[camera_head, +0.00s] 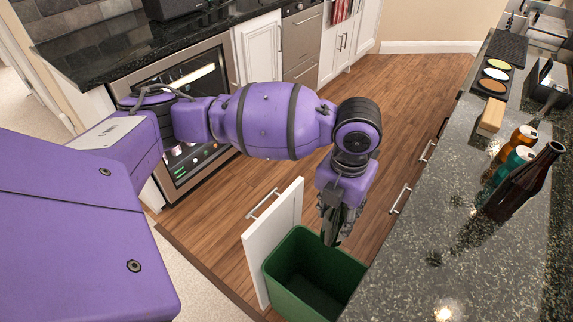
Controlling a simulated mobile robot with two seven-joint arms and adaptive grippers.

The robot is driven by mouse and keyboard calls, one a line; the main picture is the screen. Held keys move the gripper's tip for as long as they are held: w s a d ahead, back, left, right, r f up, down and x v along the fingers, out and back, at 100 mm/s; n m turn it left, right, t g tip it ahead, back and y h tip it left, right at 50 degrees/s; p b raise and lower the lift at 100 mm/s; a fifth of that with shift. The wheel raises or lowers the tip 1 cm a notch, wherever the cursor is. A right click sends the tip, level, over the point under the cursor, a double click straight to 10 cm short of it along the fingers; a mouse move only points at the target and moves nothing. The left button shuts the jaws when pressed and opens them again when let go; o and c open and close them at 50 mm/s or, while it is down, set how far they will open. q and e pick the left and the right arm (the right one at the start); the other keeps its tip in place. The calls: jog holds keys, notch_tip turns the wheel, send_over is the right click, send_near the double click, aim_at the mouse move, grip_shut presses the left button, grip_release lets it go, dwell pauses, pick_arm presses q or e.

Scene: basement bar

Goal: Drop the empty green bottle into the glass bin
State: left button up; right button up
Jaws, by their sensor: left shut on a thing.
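My left gripper (337,232) points down over the far right edge of an open green bin (275,272). It is shut on a narrow dark green thing, which looks like the green bottle (331,228). The fingers hide much of it, and its lower end hangs at about the height of the bin's rim. The bin looks empty in the part that shows. My right gripper is not in view.
A white pull-out front (273,240) stands at the bin's left. The speckled counter (440,215) on the right holds a brown bottle (522,182), a teal can (513,163), an orange can (520,142) and a wooden block (491,118). The wooden floor beyond is clear.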

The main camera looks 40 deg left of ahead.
aim_at(334, 227)
pick_arm(q)
jog(key=shift+w+d+f+m, duration=0.1)
jog(key=shift+w+f+m, duration=0.15)
jog(key=shift+m, duration=0.15)
jog(key=shift+s+f+b, duration=0.1)
jog(key=shift+f+b, duration=0.15)
jog(key=shift+b, duration=0.25)
notch_tip(334, 227, down, 5)
jog(key=b, duration=0.6)
jog(key=shift+f, duration=0.1)
jog(key=o, duration=1.3)
jog(key=shift+o, duration=0.4)
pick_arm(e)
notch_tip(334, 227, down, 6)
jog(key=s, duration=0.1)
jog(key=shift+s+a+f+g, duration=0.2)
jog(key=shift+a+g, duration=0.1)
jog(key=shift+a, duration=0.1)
pick_arm(q)
notch_tip(334, 227, up, 12)
jog(key=shift+r, duration=0.1)
